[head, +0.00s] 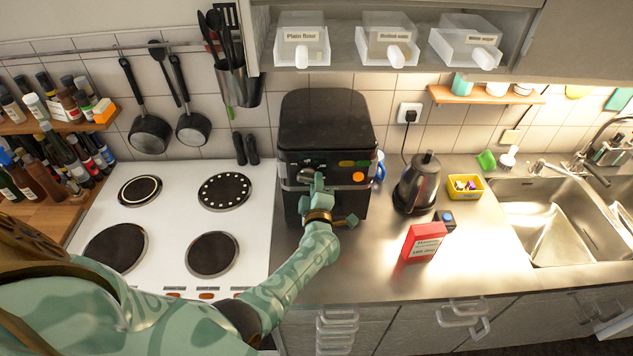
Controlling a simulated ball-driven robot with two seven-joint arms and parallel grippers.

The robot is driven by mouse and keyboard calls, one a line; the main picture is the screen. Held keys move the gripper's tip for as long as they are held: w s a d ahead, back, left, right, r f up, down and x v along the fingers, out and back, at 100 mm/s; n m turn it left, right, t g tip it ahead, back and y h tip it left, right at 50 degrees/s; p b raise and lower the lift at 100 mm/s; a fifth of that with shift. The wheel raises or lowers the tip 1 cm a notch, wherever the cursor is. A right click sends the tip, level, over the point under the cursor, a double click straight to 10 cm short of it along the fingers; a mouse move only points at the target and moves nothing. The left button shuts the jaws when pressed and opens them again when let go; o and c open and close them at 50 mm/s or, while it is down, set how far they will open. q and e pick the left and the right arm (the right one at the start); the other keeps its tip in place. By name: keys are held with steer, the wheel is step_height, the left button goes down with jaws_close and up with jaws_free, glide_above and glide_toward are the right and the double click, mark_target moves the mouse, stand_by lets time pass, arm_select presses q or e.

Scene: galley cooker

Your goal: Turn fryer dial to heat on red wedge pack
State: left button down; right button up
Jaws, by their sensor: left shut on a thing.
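The fryer (325,125) is a black, box-shaped appliance on the steel counter, against the tiled wall. Its front panel carries an orange round spot, green markings and a dial area at the left. The red wedge pack (424,241) stands on the counter to the right of the fryer, with a white label too small to read surely. My right gripper is not in view.
A black kettle (417,184) and a yellow tub (465,187) stand right of the fryer. A small dark box with a blue top (446,220) is behind the pack. The white hob (180,225) lies left, the sink (555,215) far right. Counter front is clear.

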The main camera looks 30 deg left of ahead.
arm_select(q)
steer(key=shift+s+f+m, duration=0.1)
steer(key=shift+f+m, duration=0.3)
steer(key=shift+m, duration=0.5)
steer(key=c, duration=1.3)
jaws_free()
